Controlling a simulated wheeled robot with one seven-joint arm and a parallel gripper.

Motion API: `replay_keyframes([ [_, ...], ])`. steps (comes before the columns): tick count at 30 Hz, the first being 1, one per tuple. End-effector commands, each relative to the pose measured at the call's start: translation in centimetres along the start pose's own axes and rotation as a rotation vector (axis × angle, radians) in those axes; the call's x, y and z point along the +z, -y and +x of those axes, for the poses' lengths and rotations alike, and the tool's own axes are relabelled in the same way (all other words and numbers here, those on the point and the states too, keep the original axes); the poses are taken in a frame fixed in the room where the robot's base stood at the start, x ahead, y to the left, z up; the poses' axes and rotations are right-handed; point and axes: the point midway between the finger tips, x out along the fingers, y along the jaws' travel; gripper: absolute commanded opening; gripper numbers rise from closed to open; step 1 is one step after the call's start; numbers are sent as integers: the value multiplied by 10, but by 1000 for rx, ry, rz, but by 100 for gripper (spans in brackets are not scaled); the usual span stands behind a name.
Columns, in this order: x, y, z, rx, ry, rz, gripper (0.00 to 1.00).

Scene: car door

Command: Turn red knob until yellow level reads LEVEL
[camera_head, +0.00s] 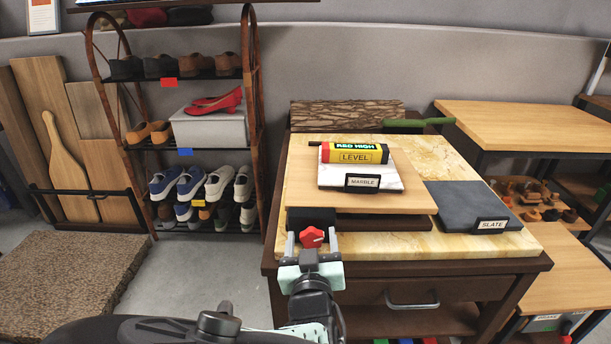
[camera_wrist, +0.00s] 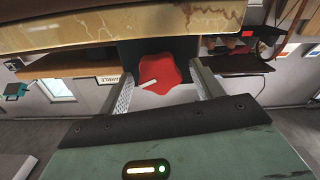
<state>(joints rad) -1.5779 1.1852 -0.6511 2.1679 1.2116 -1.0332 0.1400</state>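The red lobed knob (camera_head: 312,237) sits on a black block (camera_head: 310,215) at the front left of the stone-topped cabinet. It also shows in the wrist view (camera_wrist: 162,70), with a white pointer mark slanting to its lower left. My gripper (camera_head: 311,243) is open, with one finger on each side of the knob and small gaps visible in the wrist view (camera_wrist: 160,72). The yellow level (camera_head: 358,155) lies on a white marble slab (camera_head: 338,175) on a wooden board. It has a red end, and its display reads "RED HIGH".
A dark slate slab (camera_head: 470,206) lies right of the board (camera_head: 410,200) on the stone top (camera_head: 360,243). A green-handled tool (camera_head: 420,123) lies behind. A shoe rack (camera_head: 188,140) stands left, and a wooden table (camera_head: 530,122) stands right. A drawer handle (camera_head: 412,303) is below.

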Motion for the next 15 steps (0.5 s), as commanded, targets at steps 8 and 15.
replay_keyframes([
  [8,0,0,0,0,0,0,21],
  [15,-3,-1,1,1,2,-111,21],
])
